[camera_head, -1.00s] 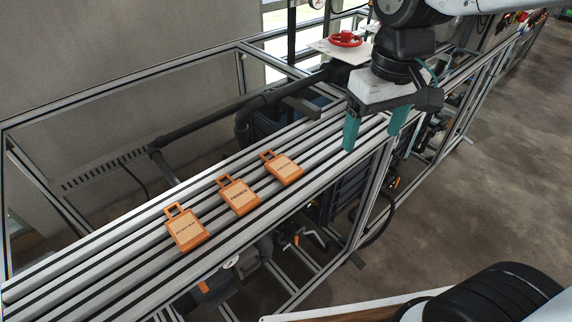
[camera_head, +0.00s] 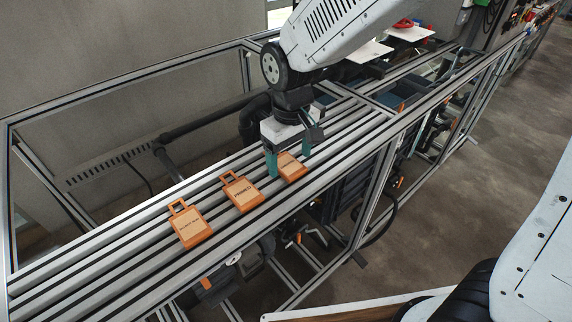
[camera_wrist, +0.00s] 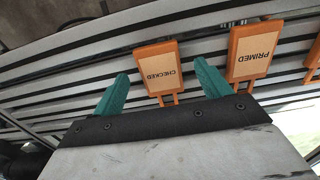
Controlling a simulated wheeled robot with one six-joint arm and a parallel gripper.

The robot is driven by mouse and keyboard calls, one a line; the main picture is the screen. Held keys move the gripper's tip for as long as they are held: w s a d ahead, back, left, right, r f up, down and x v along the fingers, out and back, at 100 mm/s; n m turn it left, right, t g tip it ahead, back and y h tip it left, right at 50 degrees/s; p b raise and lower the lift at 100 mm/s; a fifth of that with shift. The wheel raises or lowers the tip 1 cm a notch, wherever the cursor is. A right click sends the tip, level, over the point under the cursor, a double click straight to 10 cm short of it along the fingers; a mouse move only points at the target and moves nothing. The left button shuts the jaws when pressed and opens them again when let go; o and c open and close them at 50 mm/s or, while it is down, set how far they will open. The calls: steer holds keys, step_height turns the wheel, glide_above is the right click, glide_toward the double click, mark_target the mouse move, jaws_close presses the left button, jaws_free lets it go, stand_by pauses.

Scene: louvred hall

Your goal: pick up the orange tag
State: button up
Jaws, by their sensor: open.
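Three orange tags with looped handles and pale labels lie in a row on the slatted metal rack. The right tag (camera_head: 293,168), labelled CHECKED in the wrist view (camera_wrist: 158,70), is partly hidden behind my gripper. The middle tag (camera_head: 243,194) reads PRIMED, also in the wrist view (camera_wrist: 254,52). The left tag (camera_head: 191,228) has a label too small to read. My gripper (camera_head: 289,164) is open and empty, its teal fingers pointing down at the right tag. In the wrist view the CHECKED tag shows between the fingers (camera_wrist: 164,84); I cannot tell whether they touch it.
The rack's metal frame (camera_head: 130,82) rises behind the slats. Dark pipes (camera_head: 200,127) run behind the rack. White plates (camera_head: 410,34) and a red part (camera_head: 403,22) stand farther back. Open floor (camera_head: 480,150) lies to the right.

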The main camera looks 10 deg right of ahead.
steer(key=shift+f, duration=0.8)
steer(key=c, duration=1.1)
steer(key=shift+o, duration=0.2)
steer(key=shift+r, duration=0.15)
